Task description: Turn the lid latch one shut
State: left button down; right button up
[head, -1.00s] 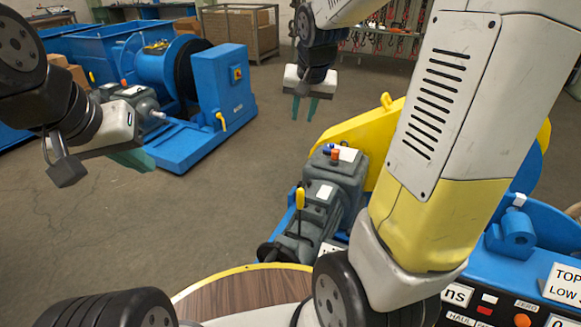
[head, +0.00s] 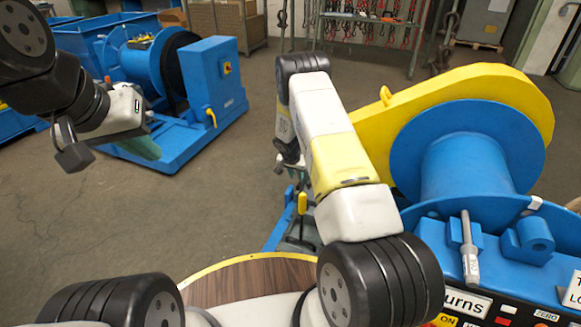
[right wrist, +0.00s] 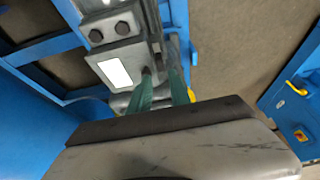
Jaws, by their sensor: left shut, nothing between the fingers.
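I cannot pick out lid latch one for certain in either view. The yellow guard (head: 472,84) stands beside the blue drum, with a small yellow lug (head: 385,95) on its upper edge. My right gripper (head: 282,163) is mostly hidden by its own arm in the head view. In the right wrist view its two green fingers (right wrist: 160,78) are apart, over a grey bolted housing (right wrist: 118,55) with a white label; contact cannot be told.
The blue drum (head: 465,165) and a labelled control panel (head: 465,303) are at the right. A yellow-handled lever (head: 302,203) stands just right of my right gripper. Another blue machine (head: 215,80) stands at the back left. Open floor lies between.

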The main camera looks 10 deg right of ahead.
aim_at(299, 184)
jog(key=x, duration=0.8)
jog(key=shift+a+f, duration=0.1)
jog(key=shift+f, duration=0.15)
grip_shut()
